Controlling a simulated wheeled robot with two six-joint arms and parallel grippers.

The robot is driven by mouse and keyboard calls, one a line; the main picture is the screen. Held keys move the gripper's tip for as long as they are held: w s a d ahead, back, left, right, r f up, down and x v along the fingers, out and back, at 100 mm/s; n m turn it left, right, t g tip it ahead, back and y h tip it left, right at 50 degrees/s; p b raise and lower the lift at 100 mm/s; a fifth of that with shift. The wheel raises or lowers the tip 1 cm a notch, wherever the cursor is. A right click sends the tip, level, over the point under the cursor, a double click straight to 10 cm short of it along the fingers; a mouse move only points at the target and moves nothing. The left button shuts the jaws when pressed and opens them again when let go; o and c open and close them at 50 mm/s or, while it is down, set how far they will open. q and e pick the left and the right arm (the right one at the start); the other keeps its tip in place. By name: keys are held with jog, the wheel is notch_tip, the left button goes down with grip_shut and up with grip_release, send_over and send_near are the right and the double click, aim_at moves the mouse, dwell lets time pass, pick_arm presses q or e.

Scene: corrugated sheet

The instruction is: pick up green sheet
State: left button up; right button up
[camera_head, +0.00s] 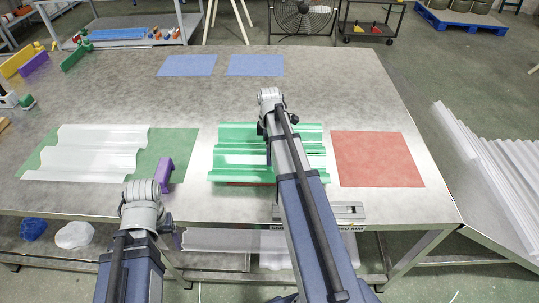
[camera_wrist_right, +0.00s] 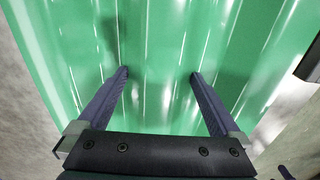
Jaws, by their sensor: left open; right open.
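The green corrugated sheet (camera_head: 235,158) lies on the metal table near the front, partly covered by my right arm. It fills most of the right wrist view (camera_wrist_right: 150,40). My right gripper (camera_wrist_right: 159,74) is open above the sheet, with its fingers apart and ridges running between them. Whether the fingertips touch the sheet I cannot tell. In the head view my right gripper is hidden by its arm. My left gripper (camera_head: 176,236) is at the table's front edge, mostly hidden by its wrist, away from the green sheet.
A white corrugated sheet (camera_head: 85,160) lies on a green mat (camera_head: 180,150) at left, with a purple bracket-shaped piece (camera_head: 165,173) beside it. A red mat (camera_head: 378,158) is bare at right. Two blue mats (camera_head: 187,65) lie farther back. A metal rule (camera_head: 345,212) is at the front edge.

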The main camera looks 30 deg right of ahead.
jog(key=shift+c, duration=0.4)
jog(key=c, duration=1.5)
jog(key=shift+o, duration=0.2)
jog(key=shift+r, duration=0.1)
notch_tip(320, 180, up, 10)
jog(key=p, duration=1)
pick_arm(q)
notch_tip(320, 180, up, 10)
jog(key=shift+c, duration=0.3)
